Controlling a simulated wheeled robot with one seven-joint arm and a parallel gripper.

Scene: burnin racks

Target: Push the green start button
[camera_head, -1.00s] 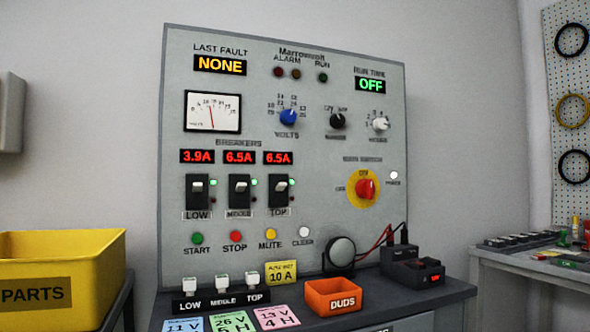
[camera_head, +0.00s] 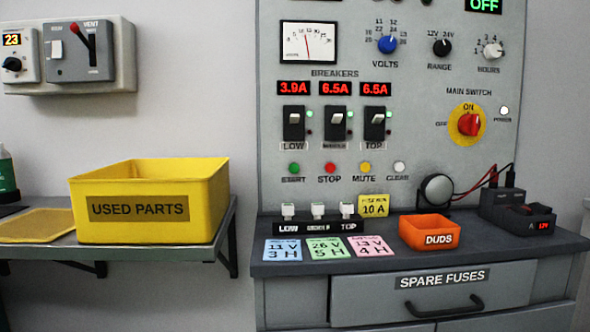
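The green start button (camera_head: 294,168) is a small round button at the lower left of the grey upright panel (camera_head: 270,120), above its label START. It is the leftmost of a row, with the red STOP button (camera_head: 330,168), the yellow MUTE button (camera_head: 365,167) and the white CLEAR button (camera_head: 399,167) to its right. Nothing covers it. My gripper is not in view.
Below the panel is a dark bench top (camera_head: 480,243) with a fuse holder (camera_head: 318,222), coloured cards, an orange DUDS bin (camera_head: 428,221) and a black device (camera_head: 518,212). A yellow USED PARTS bin (camera_head: 215,195) stands on a shelf to the left. A drawer (camera_head: 520,285) is below.

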